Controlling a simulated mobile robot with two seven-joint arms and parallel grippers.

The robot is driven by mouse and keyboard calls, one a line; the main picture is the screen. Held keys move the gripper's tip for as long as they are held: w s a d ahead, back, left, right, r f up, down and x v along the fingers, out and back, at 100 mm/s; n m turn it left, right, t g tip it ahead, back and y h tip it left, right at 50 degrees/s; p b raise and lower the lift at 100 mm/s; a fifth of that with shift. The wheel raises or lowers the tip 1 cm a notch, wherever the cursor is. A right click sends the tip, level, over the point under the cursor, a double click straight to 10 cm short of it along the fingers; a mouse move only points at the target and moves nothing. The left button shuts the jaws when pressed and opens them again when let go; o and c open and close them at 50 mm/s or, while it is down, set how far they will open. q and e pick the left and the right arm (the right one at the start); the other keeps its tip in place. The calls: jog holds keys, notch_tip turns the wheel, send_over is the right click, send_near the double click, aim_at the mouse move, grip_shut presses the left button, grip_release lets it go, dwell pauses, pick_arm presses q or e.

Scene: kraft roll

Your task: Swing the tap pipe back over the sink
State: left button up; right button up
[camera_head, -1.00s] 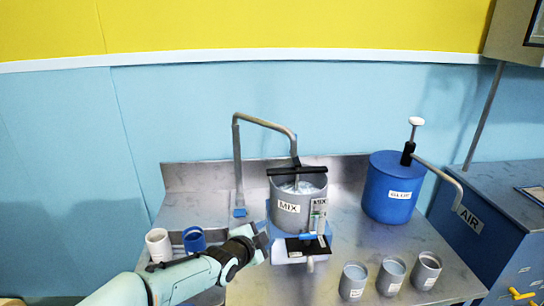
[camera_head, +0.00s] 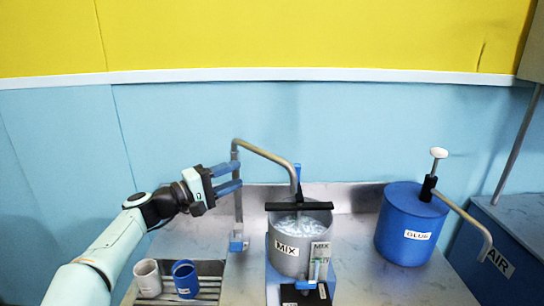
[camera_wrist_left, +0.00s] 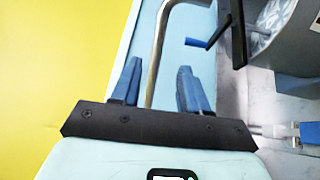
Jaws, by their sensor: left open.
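The tap pipe (camera_head: 264,150) is a thin grey bent tube. It rises from a blue-fitted base, left of the MIX pot (camera_head: 287,252), and its arm reaches right so the outlet end is over the pot. My left gripper (camera_head: 238,178) is open, its blue fingers level at the upper part of the upright pipe. In the left wrist view the pipe (camera_wrist_left: 156,55) shows between the two open fingers (camera_wrist_left: 158,85); I cannot tell whether it touches either. The sink (camera_head: 207,268) is the slatted basin at the lower left. My right gripper is not in view.
A white cup (camera_head: 148,278) and a blue cup (camera_head: 186,281) stand on the sink slats. A black bar (camera_head: 298,206) crosses the MIX pot. A blue GLUE drum (camera_head: 408,225) with a pump stands right. The wall is close behind the counter.

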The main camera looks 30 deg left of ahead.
aim_at(271, 160)
pick_arm(q)
jog(key=p+x, duration=0.2)
jog(key=x, duration=0.4)
jog(key=p+x, duration=0.3)
jog(key=x, duration=0.3)
jog(key=shift+w+d+r+p, duration=0.15)
jog(key=shift+w+r+p, duration=0.1)
jog(key=shift+w+p, duration=0.1)
jog(key=shift+w+d+f, duration=0.1)
jog(key=shift+w+d, duration=0.05)
jog(key=shift+w, duration=0.1)
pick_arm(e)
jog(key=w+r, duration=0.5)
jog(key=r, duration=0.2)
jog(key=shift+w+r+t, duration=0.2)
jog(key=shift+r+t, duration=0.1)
pick_arm(q)
jog(key=shift+s, duration=0.1)
jog(key=shift+c, duration=0.3)
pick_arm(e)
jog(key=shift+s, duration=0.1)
pick_arm(q)
grip_shut()
